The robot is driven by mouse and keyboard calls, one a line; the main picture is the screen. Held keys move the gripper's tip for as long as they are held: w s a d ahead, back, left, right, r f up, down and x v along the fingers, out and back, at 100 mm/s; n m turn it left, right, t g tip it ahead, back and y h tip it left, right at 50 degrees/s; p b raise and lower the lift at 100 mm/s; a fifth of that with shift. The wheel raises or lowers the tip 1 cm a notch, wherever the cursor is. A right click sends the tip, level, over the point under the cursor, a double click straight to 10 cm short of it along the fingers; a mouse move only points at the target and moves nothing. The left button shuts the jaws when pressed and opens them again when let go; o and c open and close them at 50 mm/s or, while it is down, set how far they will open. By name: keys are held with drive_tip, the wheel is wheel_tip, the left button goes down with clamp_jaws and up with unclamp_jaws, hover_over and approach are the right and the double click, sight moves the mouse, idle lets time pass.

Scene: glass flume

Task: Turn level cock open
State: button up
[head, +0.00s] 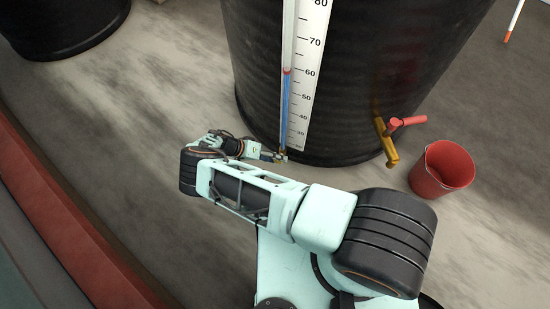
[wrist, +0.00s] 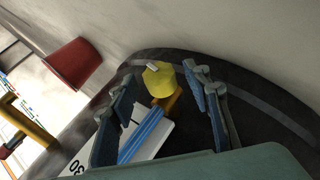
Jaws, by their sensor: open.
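The level cock is a small brass fitting (head: 284,155) at the foot of the sight tube (head: 285,100) on the black tank; in the head view it is tiny and partly hidden by my gripper (head: 272,156). In the wrist view the cock shows a yellow faceted piece (wrist: 158,80) with a small pale tip, and an orange-brass body behind it. My gripper (wrist: 160,78) is open, with one blue-padded finger on each side of the yellow piece. Gaps show on both sides, and I see no contact. The cock's handle position cannot be told.
A white scale (head: 308,70) runs beside the blue-filled tube on the tank (head: 390,70). A brass tap (head: 388,145) with a red handle (head: 408,122) juts from the tank at right, beside a red bucket (head: 440,170). Concrete floor left of the tank is clear.

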drive_tip(key=v, duration=1.2)
